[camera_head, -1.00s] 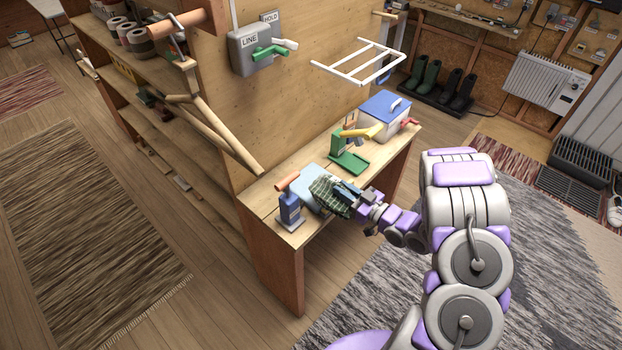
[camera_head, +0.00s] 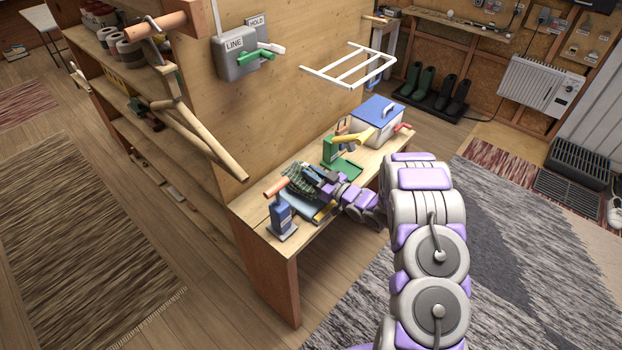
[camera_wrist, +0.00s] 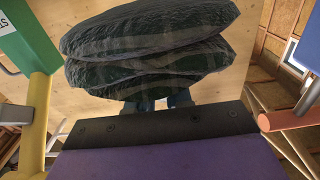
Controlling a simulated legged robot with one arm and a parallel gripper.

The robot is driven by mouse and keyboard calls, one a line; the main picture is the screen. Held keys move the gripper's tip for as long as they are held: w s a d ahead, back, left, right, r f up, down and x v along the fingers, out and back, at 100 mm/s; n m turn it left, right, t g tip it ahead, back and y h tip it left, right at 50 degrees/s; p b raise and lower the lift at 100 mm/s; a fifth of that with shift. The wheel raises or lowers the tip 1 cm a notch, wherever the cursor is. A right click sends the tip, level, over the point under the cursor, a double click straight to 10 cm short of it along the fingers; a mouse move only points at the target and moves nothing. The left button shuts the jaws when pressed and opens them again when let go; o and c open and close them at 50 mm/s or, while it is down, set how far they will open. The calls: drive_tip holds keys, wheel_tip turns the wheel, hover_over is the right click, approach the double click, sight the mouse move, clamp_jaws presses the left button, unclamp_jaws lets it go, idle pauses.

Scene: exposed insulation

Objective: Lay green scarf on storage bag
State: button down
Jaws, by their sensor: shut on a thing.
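The green scarf (camera_head: 297,181) is a folded, dark green plaid bundle above the left part of the workbench. It also fills the top of the wrist view (camera_wrist: 150,45), where its stacked folds show. My gripper (camera_head: 314,176) is shut on the scarf's near side; in the wrist view its fingertips (camera_wrist: 155,105) are partly hidden under the folds. A flat blue-grey thing, apparently the storage bag (camera_head: 298,206), lies on the bench below the scarf, partly covered from view by the scarf and my arm. I cannot tell whether scarf and bag touch.
A blue tool with an orange handle (camera_head: 281,213) stands at the bench's left end. A green stand with a yellow lever (camera_head: 338,150) and a white box with a blue lid (camera_head: 378,120) stand further right. A white rack (camera_head: 350,66) juts from the wall above.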

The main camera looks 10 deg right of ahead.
drive_tip(key=shift+d+f, duration=0.3)
drive_tip(key=shift+f, duration=0.5)
drive_tip(key=shift+a+r, duration=0.1)
drive_tip(key=shift+a, duration=0.7)
drive_tip(key=shift+s+f, duration=0.1)
drive_tip(key=shift+f, duration=0.2)
drive_tip(key=shift+d+f, duration=0.25)
drive_tip(key=c, duration=1.3)
unclamp_jaws()
drive_tip(key=shift+d+f, duration=0.15)
drive_tip(key=shift+d, duration=0.05)
drive_tip(key=shift+c, duration=0.2)
drive_tip(key=o, duration=0.3)
drive_tip(key=shift+a, duration=0.2)
